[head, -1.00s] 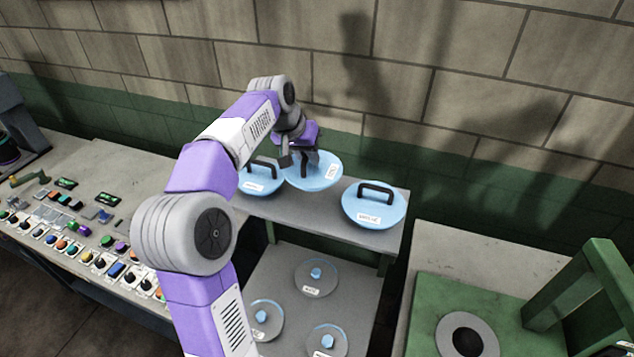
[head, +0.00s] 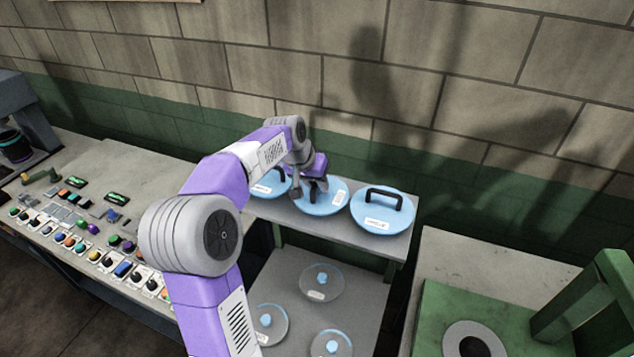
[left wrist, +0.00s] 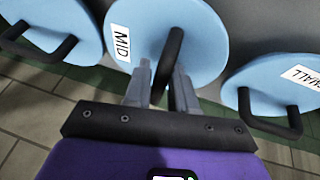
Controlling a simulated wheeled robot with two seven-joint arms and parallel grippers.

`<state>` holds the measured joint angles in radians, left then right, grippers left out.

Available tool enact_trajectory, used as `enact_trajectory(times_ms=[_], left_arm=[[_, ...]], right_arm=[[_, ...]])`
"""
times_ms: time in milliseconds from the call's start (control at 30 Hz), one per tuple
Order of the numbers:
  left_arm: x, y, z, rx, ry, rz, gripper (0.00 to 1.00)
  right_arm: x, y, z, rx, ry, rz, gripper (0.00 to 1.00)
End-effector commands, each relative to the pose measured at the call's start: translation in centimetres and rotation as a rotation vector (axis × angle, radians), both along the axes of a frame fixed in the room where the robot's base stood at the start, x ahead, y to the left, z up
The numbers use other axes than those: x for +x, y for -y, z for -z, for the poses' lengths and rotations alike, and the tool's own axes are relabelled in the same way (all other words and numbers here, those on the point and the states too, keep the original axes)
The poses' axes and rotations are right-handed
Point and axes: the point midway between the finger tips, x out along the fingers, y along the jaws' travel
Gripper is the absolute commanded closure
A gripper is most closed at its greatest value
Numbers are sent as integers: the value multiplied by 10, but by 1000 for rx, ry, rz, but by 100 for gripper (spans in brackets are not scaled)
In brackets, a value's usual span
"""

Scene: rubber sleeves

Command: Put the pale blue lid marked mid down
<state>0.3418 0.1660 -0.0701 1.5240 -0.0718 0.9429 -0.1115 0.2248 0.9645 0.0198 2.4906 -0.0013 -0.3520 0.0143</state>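The pale blue lid marked MID (left wrist: 125,25) lies on the upper shelf between two other blue lids; in the head view its disc (head: 318,203) looks level with them. Its dark handle (left wrist: 172,50) stands between the fingers of my left gripper (left wrist: 161,80). The fingers are apart, with a visible gap on one side of the handle. In the head view my left gripper (head: 311,186) is low over this lid and hides part of its handle. My right gripper is in neither view.
A larger blue lid (head: 382,223) sits to the right, close to the mid lid. The lid marked SMALL (left wrist: 270,78) is on its other side, partly behind my arm in the head view (head: 262,190). Several clear lids with blue knobs (head: 320,290) lie on the lower shelf.

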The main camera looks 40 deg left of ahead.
Motion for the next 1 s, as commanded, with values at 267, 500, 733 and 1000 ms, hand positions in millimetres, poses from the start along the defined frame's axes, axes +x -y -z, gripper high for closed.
enact_trajectory(times_ms=[267,500,733,1000], left_arm=[[0,0,0,0,0,0,56],[-2,-1,-9,1,2,0,56],[-20,-3,-49,3,5,-2,56],[-42,-6,-97,2,2,0,56]], right_arm=[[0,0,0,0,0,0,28],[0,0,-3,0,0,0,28],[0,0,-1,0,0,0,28],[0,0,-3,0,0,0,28]])
